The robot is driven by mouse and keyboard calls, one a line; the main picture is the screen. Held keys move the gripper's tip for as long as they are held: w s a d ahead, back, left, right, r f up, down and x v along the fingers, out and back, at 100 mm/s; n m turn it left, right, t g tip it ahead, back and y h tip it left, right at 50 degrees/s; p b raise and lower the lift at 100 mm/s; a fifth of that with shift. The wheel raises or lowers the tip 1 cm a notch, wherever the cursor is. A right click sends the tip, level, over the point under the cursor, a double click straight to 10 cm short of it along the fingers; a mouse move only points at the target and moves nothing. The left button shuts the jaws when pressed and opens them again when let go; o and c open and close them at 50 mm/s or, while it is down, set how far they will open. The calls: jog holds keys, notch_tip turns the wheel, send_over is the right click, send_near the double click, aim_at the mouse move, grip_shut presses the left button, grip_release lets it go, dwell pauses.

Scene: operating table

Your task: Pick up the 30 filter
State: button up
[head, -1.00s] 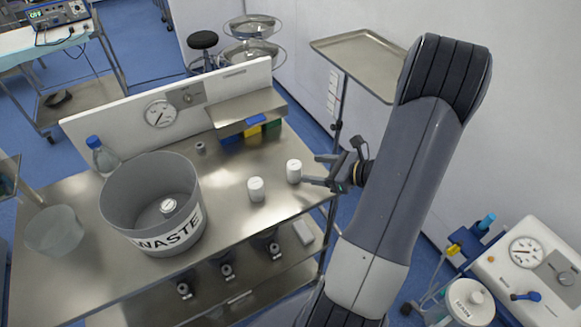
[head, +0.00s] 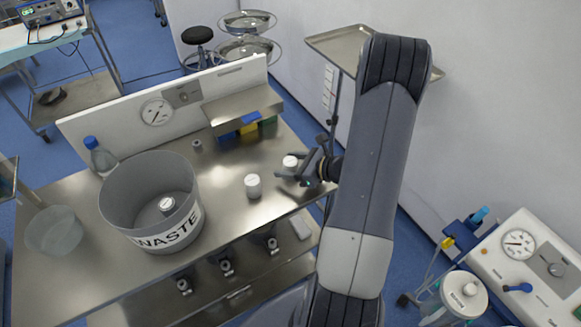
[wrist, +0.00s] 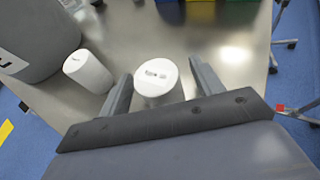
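A white cylindrical filter (head: 290,161) stands upright near the right end of the steel table; in the wrist view it (wrist: 157,82) has a dark mark on its top that I cannot read. My gripper (head: 293,168) is open, with one finger on each side of this filter. The wrist view shows small gaps between the filter and both fingers (wrist: 160,70). A second white filter (head: 253,187) stands to the left, outside my left finger; it also shows in the wrist view (wrist: 88,72). Its mark is also unreadable.
A grey WASTE bin (head: 118,218) with a white filter (head: 166,204) inside stands left of the filters. A shelf (head: 240,105) with coloured boxes is behind. A clear bottle with a blue cap (head: 100,156) and a translucent bowl (head: 54,232) are at the left.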

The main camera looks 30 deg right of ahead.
jog(key=c, duration=1)
jog(key=shift+r, duration=0.1)
